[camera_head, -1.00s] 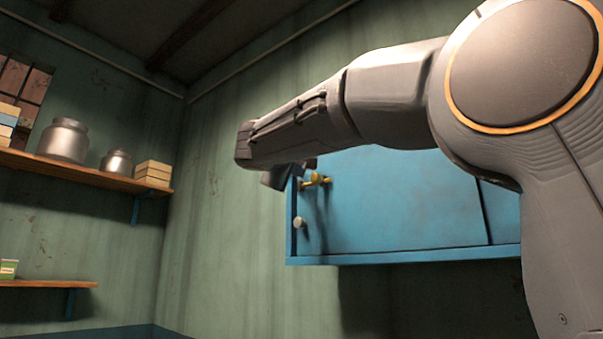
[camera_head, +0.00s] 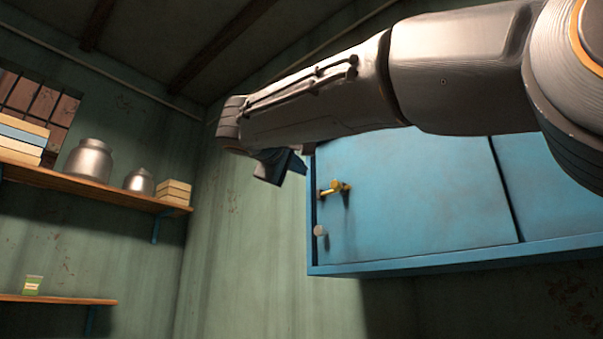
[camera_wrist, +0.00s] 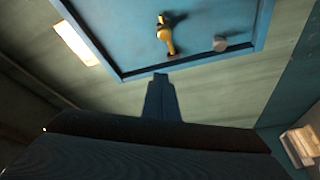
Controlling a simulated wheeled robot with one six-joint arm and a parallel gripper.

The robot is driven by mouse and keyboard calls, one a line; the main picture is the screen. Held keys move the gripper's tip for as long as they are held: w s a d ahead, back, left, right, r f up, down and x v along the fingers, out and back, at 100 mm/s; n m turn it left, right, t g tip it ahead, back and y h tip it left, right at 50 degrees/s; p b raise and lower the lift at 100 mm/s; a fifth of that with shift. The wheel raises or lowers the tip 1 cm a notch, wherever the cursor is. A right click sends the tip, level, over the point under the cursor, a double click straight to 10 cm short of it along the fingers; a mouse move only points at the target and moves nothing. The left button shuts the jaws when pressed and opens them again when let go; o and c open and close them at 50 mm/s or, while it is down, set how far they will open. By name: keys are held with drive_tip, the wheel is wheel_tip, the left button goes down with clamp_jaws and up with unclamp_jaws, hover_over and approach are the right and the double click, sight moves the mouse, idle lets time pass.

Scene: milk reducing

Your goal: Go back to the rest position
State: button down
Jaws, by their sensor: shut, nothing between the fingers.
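My gripper (camera_head: 279,165) hangs at the end of my raised arm, in front of the left edge of the blue wall cabinet (camera_head: 420,200). In the wrist view my gripper (camera_wrist: 161,95) shows as a dark shape, with its fingers together and nothing between them. It is apart from the cabinet. The cabinet's left door is closed, with a yellow handle (camera_head: 335,188) and a pale round knob (camera_head: 321,231) near its left edge. The wrist view also shows the yellow handle (camera_wrist: 165,36) and the knob (camera_wrist: 220,44) beyond the fingertips.
An upper wooden shelf (camera_head: 90,190) on the left holds metal cans (camera_head: 89,160) and stacked boxes (camera_head: 173,192). A lower shelf (camera_head: 60,299) holds a small green and white carton (camera_head: 33,285). The wall between shelves and cabinet is bare.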

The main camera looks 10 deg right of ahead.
idle(0.4)
drive_tip(key=w+d+f+g+y, duration=0.2)
drive_tip(key=d+f+g+y, duration=0.15)
drive_tip(key=f, duration=1.95)
drive_tip(key=w+d+f+g+y, duration=0.2)
drive_tip(key=f+g, duration=0.3)
drive_tip(key=f, duration=1.7)
drive_tip(key=s+d+f+m+g+y, duration=0.2)
drive_tip(key=s+f+m+g, duration=0.1)
drive_tip(key=s+f, duration=1)
drive_tip(key=s+d+f+m+g+y, duration=0.2)
drive_tip(key=s+f+m+g, duration=0.2)
drive_tip(key=s+f, duration=0.9)
wheel_tip(320, 180, down, 8)
drive_tip(key=shift+d+f+g, duration=0.1)
drive_tip(key=shift+d+g, duration=0.15)
drive_tip(key=shift+g, duration=0.1)
drive_tip(key=shift+w, duration=0.1)
